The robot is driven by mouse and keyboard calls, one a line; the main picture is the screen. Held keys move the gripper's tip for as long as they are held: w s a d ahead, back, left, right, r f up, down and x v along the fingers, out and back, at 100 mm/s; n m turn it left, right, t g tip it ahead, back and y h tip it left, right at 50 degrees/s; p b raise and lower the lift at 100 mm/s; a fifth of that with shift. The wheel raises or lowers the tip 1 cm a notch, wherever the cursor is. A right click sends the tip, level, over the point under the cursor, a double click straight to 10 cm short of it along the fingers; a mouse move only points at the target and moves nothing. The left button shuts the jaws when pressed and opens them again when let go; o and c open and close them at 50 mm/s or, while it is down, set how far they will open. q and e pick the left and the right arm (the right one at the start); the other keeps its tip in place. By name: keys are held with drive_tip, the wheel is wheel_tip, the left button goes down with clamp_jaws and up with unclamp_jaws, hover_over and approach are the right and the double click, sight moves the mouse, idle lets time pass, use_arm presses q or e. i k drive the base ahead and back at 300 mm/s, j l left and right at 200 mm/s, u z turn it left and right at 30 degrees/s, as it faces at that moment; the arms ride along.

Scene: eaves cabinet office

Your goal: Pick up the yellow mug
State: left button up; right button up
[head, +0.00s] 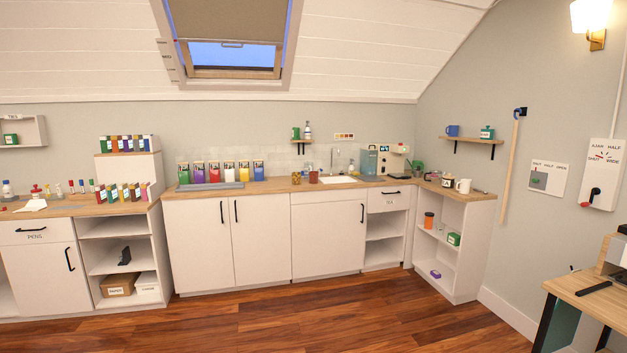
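A small yellow mug-like object (296,178) stands on the wooden counter along the back wall, left of the sink. It is far off and small, so its handle is hard to make out. A reddish-brown cup (313,177) stands just to its right. Neither of my grippers shows in the head view.
Several coloured boxes (213,173) stand left of the yellow object, and a sink (342,180) is to its right. A white mug (463,186) sits on the right counter. The wooden floor (300,310) before the cabinets is clear; a desk (590,298) stands at the right.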

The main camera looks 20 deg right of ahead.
sight(296, 175)
drive_tip(key=i+l+z, duration=0.7)
drive_tip(key=i+z, duration=0.15)
drive_tip(key=i+l+z, duration=0.1)
drive_tip(key=i+z, duration=0.35)
drive_tip(key=i, duration=0.2)
